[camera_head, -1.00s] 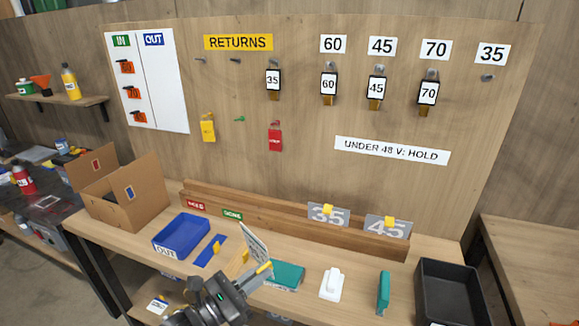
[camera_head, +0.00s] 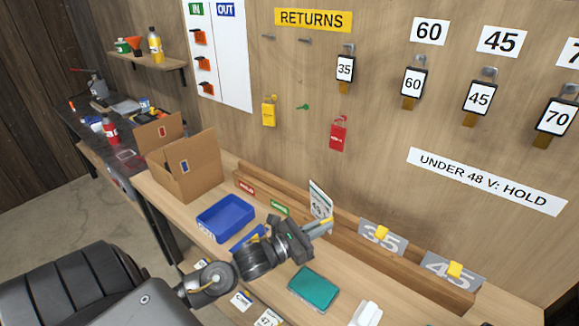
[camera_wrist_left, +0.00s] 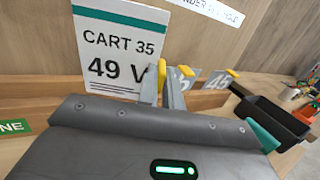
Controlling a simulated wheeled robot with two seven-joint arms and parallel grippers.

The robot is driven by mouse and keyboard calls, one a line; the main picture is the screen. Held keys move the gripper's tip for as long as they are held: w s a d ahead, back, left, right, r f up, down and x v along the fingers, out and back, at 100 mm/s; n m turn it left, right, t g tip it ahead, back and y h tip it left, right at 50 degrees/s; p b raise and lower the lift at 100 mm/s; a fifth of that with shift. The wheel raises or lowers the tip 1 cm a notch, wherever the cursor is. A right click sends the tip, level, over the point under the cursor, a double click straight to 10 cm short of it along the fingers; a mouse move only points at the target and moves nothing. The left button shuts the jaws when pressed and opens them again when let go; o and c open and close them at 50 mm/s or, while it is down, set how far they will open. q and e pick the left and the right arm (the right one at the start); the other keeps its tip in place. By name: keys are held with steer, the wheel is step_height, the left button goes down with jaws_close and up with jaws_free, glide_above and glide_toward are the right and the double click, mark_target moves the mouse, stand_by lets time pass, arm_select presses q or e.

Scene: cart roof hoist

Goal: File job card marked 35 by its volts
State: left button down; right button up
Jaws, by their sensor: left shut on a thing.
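The job card (camera_head: 320,200) is white with a green top band; in the left wrist view it reads "CART 35" and "49 V" (camera_wrist_left: 118,52). I cannot tell whether the card touches the rail. The red label (camera_head: 246,186), small but apparently HOLD, is further left on the rail. A wall sign (camera_head: 487,181) reads "UNDER 48 V: HOLD". My right gripper is not in view.
Grey plates 35 (camera_head: 370,238) and 45 (camera_head: 440,268) with yellow clips stand along the rail to the right. A blue OUT tray (camera_head: 226,214), cardboard box (camera_head: 193,172) and teal case (camera_head: 314,288) are on the bench. Numbered tags hang above.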

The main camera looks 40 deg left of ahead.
mark_target(312, 195)
arm_select(q)
steer(key=w+a+y+p, duration=0.1)
steer(key=w+a, duration=0.1)
steer(key=w+a+r+n+y+p, duration=0.1)
steer(key=w+a, duration=0.1)
steer(key=a, duration=0.1)
steer(key=w+a+n+y+p, duration=0.1)
steer(key=w+a, duration=0.1)
steer(key=a, duration=0.1)
steer(key=shift+r, duration=0.2)
steer(key=w+a+n+y+p, duration=0.2)
steer(key=w+a+y+p, duration=0.1)
steer(key=a, duration=0.7)
steer(key=shift+w+a+r+y, duration=0.2)
steer(key=shift+w+r+y, duration=0.15)
steer(key=shift+w+y, duration=0.25)
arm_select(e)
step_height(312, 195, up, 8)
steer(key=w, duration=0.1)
arm_select(q)
steer(key=shift+s, duration=0.15)
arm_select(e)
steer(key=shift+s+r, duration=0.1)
arm_select(q)
steer(key=shift+f+b, duration=2.2)
steer(key=shift+f, duration=0.7)
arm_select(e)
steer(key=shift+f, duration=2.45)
